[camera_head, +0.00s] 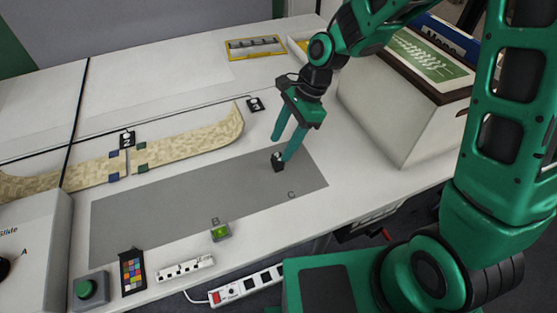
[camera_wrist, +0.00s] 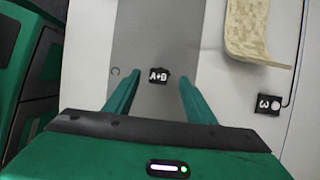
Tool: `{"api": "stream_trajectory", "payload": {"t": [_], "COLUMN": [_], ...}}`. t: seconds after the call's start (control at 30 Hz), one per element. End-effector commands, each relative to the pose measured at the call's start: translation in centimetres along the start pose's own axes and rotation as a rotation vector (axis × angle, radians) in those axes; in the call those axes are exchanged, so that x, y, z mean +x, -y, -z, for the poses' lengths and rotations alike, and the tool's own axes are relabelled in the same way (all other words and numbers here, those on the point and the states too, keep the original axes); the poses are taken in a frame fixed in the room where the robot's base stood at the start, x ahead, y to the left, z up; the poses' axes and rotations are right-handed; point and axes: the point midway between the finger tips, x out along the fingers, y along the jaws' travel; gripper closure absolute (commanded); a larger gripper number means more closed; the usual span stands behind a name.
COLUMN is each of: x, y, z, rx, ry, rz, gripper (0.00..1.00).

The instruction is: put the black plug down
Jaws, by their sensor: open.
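The black plug (camera_head: 278,162) is a small dark block on the grey mat (camera_head: 180,195), toward its right end. In the wrist view my gripper (camera_wrist: 159,76) is open and holds nothing. In the head view one fingertip overlaps the plug's top edge, so the exact height between them is hard to tell.
A mark "C" (camera_head: 291,195) is on the mat near the plug. A wooden curved strip (camera_head: 190,137) lies behind the mat. A large pale box (camera_head: 385,115) stands to the right. The mat's middle is clear.

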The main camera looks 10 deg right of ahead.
Motion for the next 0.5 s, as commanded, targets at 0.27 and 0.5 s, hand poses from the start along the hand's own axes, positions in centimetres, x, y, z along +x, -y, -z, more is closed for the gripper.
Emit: {"api": "stream_trajectory", "payload": {"t": [0.27,0.5], "x": [2.1,5.2], "y": [-0.1,-0.1], "z": [0.3,0.8], "rx": [-0.001,-0.002], "ry": [-0.001,-0.001], "rz": [-0.003,-0.003], "gripper": [0.5,0.5]}}
